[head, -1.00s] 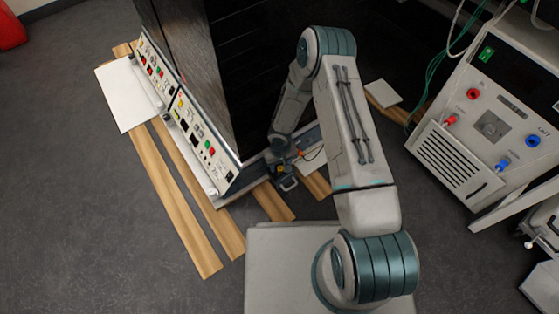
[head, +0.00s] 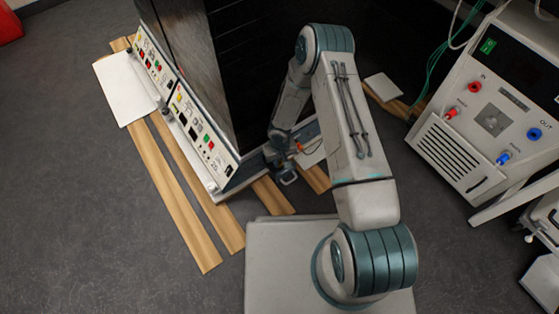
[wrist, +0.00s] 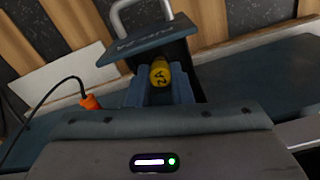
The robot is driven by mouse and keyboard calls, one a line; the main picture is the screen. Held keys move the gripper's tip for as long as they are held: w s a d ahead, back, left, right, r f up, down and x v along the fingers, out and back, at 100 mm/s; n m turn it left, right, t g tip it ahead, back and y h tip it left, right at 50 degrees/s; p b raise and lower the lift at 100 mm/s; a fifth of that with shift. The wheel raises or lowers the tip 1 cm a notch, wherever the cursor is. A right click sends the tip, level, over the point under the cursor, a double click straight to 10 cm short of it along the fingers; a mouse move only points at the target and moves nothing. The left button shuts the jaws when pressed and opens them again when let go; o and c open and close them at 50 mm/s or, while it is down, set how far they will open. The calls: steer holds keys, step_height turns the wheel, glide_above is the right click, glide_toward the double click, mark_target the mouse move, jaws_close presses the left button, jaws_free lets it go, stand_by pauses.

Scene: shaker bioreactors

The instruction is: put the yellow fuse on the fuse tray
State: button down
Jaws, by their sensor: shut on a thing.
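In the wrist view the yellow fuse (wrist: 160,72) is held end-on between the blue-grey fingertips of my gripper (wrist: 160,84). A dark plate with lettering and a silver loop handle, which looks like the fuse tray (wrist: 130,50), lies just beyond the fuse. I cannot tell whether the fuse touches it. In the head view my gripper (head: 283,163) is low beside the black cabinet, with the silver handle (head: 288,181) just in front of it. The fuse cannot be made out in the head view.
An orange plug (wrist: 91,102) on a black cable is left of my fingers. The black cabinet (head: 185,70) with control panels (head: 198,128) stands close by. A white machine (head: 480,120) is at the right. Wooden strips (head: 180,200) lie on the open grey floor.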

mark_target(280, 162)
steer(key=shift+r, duration=0.3)
steer(key=shift+w+r, duration=0.1)
steer(key=shift+r, duration=0.2)
steer(key=shift+r+p, duration=0.15)
steer(key=shift+p, duration=0.15)
steer(key=shift+r, duration=0.5)
steer(key=shift+p, duration=0.3)
steer(key=shift+r+p, duration=0.95)
steer(key=shift+r, duration=0.6)
